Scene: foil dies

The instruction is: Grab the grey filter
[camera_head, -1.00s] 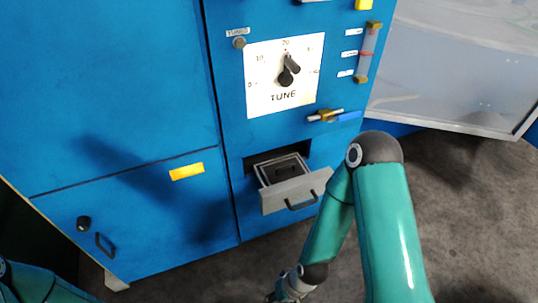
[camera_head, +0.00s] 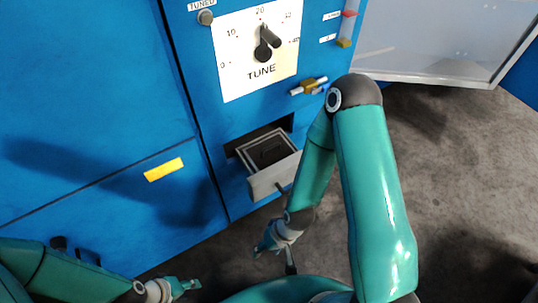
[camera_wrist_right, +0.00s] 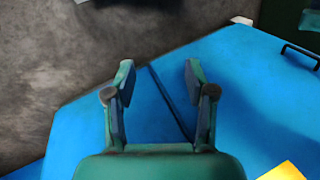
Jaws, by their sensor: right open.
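A drawer (camera_head: 275,180) with a grey front stands pulled out of the blue machine in the head view. A dark grey piece (camera_head: 268,153) lies inside it within a pale frame; it looks like the grey filter, but I cannot be sure. My right gripper (camera_head: 275,258) hangs below and in front of the drawer, apart from it. In the wrist view my right gripper (camera_wrist_right: 158,75) is open with nothing between its fingers. My left gripper (camera_head: 192,286) is low at the bottom, left of the right gripper; its jaws are too small to read.
The blue machine (camera_head: 80,100) fills the left and middle. Above the drawer are a tune dial (camera_head: 264,45) and a small brass-coloured valve (camera_head: 308,86). A yellow label (camera_head: 163,169) is left of the drawer. A pale grey panel (camera_head: 430,40) stands at upper right. Open floor (camera_head: 455,170) lies right.

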